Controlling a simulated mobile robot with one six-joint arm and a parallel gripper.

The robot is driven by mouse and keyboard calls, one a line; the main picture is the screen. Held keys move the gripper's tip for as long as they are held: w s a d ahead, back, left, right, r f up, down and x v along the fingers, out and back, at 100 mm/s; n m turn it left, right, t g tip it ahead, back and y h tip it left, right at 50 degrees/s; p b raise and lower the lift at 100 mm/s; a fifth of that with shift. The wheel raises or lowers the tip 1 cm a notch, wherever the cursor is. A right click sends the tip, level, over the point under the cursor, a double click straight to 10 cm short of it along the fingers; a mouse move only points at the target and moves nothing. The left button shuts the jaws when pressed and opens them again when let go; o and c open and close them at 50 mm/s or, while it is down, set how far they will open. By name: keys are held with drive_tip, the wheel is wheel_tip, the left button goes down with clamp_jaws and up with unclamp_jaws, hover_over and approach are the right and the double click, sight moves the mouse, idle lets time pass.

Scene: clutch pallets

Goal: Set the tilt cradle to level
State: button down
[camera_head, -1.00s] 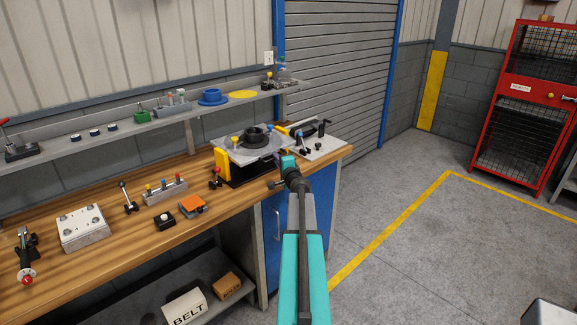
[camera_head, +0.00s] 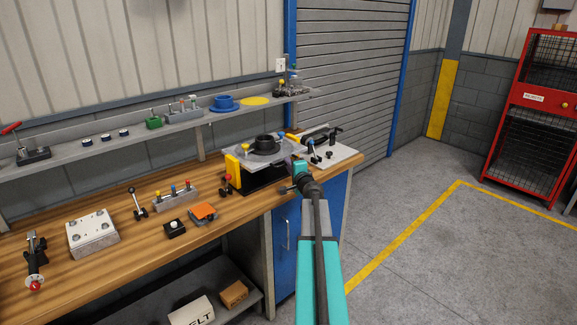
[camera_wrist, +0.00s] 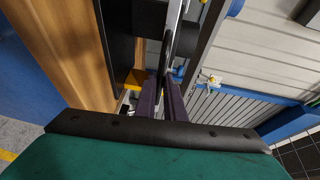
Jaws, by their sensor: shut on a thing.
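The tilt cradle stands on the bench, with a grey plate (camera_head: 287,155) above a black base (camera_head: 262,181) and a yellow side piece (camera_head: 232,169). A black ring (camera_head: 265,144) sits on the plate. I cannot tell for certain whether the plate is level. My gripper (camera_head: 291,161) is at the cradle's right front edge. In the wrist view, its dark purple fingers (camera_wrist: 163,98) are shut on what looks like the thin edge of the plate (camera_wrist: 173,30). The exact contact is partly hidden by the fingers.
An orange block (camera_head: 203,212), a black button box (camera_head: 174,229) and a block with coloured knobs (camera_head: 176,198) stand left of the cradle. A grey plate with clamps (camera_head: 343,153) lies to its right. A shelf (camera_head: 75,158) runs behind.

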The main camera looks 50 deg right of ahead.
drive_tip(key=c, duration=1.8)
unclamp_jaws()
drive_tip(key=shift+d+r, duration=0.2)
drive_tip(key=shift+r, duration=0.65)
drive_tip(key=shift+c, duration=0.2)
drive_tip(key=shift+f, duration=0.1)
drive_tip(key=shift+a+f, duration=0.15)
drive_tip(key=shift+a, duration=0.05)
drive_tip(key=shift+s, duration=0.15)
drive_tip(key=b+v, duration=0.4)
drive_tip(key=v, duration=0.9)
drive_tip(key=shift+s, duration=0.35)
drive_tip(key=shift+a+f, duration=0.1)
